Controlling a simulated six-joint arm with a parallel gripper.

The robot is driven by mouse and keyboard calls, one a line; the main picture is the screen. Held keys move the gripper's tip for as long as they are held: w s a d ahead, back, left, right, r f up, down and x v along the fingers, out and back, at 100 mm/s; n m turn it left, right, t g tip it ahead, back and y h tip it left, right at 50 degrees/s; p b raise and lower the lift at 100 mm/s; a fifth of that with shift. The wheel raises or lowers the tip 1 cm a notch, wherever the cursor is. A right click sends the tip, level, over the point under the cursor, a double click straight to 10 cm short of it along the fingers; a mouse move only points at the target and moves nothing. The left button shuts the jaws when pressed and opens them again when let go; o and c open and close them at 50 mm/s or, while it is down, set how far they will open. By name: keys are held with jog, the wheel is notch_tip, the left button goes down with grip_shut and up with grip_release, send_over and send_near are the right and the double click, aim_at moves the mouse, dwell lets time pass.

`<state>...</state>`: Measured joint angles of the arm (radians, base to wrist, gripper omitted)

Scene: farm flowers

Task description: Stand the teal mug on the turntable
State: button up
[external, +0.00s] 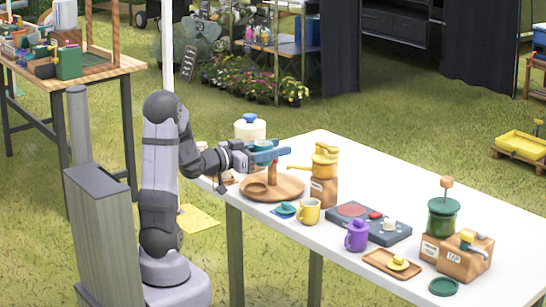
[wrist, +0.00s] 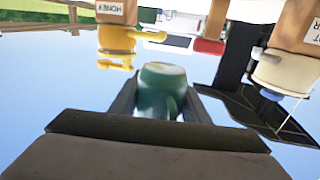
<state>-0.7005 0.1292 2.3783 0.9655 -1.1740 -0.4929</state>
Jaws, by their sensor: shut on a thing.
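The teal mug (external: 263,145) is between the blue fingers of my gripper (external: 266,152), which is shut on it. It is held in the air above the turntable and apart from its disc. In the wrist view the mug (wrist: 160,88) sits between the dark fingers, with its handle towards the camera; that view appears upside down. The turntable (external: 288,193) is a round wooden disc at the far left end of the white table. A reddish-brown post (external: 272,173) rises from its middle, and a small brown round piece (external: 257,188) lies on its left side.
A yellow-topped honey dispenser (external: 324,178) stands close right of the turntable. A cream canister (external: 250,129) is behind. A yellow mug (external: 309,211) and a small teal item (external: 285,210) are in front. A purple mug (external: 356,235) and a hotplate (external: 368,222) are farther right.

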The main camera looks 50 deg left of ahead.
jog(key=s+a+f, duration=0.5)
jog(key=s+a, duration=0.2)
jog(key=s, duration=0.2)
send_near(271, 173)
jog(key=w, duration=0.1)
jog(key=w+r, duration=0.1)
jog(key=w, duration=0.3)
jog(key=shift+d+r, duration=0.25)
jog(key=shift+d, duration=0.15)
jog(key=shift+w+d, duration=0.1)
jog(key=shift+w, duration=0.25)
jog(key=shift+w+d+f, duration=0.1)
jog(key=shift+w+f, duration=0.25)
jog(key=shift+w, duration=0.3)
jog(key=shift+w+d+f, duration=0.1)
jog(key=shift+w+f, duration=0.25)
jog(key=shift+w, duration=0.35)
